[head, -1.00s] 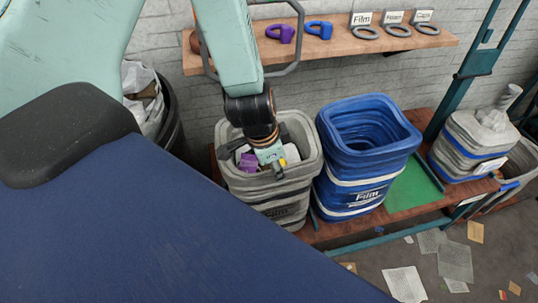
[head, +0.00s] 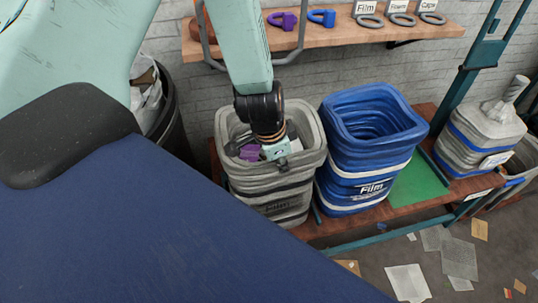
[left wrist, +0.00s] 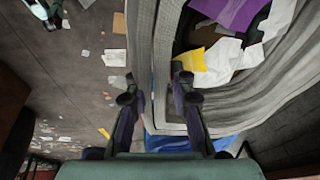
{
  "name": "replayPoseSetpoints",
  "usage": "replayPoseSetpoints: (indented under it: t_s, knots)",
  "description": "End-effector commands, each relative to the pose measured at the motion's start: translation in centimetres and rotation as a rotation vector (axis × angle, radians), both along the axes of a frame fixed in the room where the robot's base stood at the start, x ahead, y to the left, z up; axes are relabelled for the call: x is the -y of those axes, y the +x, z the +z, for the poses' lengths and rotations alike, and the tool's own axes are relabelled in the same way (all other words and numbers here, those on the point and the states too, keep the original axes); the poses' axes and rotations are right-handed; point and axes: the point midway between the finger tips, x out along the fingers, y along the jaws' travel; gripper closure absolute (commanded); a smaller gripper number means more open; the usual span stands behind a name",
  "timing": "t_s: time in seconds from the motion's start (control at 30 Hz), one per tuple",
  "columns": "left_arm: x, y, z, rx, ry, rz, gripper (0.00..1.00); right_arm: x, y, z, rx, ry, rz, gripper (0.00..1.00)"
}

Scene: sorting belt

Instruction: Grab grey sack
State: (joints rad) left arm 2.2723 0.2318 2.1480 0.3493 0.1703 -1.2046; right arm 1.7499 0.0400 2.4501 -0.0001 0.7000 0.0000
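The grey sack (head: 268,190) is a tall, open-topped ribbed sack on the wooden rack in the head view, with purple and white scraps inside. My left gripper (head: 281,163) is at its front rim. In the left wrist view the grey sack's wall (left wrist: 146,45) runs between the two fingers of the left gripper (left wrist: 154,84), one finger outside and one on the inner side. The fingers are apart; whether they touch the wall I cannot tell. My right gripper is in neither view.
A blue sack (head: 365,172) marked Film stands close to the right. A closed grey sack with blue bands (head: 478,140) stands farther right, past a green mat (head: 415,183). A dark bin (head: 170,125) is at left. Paper scraps (head: 407,282) litter the floor. A shelf (head: 345,35) hangs above.

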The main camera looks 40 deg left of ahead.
Motion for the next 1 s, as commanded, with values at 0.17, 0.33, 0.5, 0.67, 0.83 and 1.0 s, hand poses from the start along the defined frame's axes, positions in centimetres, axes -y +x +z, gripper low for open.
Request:
replayPoseSetpoints:
  t_s: [0.17,0.33,0.5,0.67,0.83,1.0]
  knots:
    - [-0.01,-0.01,0.0,0.0,0.0,0.0,0.95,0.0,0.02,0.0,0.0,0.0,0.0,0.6]
    - [-0.01,0.02,0.01,0.001,-0.001,0.0,1.0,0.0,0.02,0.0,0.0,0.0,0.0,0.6]
    - [-0.01,0.03,0.03,0.001,0.0,0.001,1.0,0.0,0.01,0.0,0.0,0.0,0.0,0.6]
    - [-0.02,0.05,0.05,0.001,0.0,0.001,1.0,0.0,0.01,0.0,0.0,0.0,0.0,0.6]
    - [-0.06,0.28,0.18,0.008,0.003,0.0,1.0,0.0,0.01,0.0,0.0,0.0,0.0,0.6]
    - [-0.05,0.23,0.19,0.007,0.002,0.0,1.0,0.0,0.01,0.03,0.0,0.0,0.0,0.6]
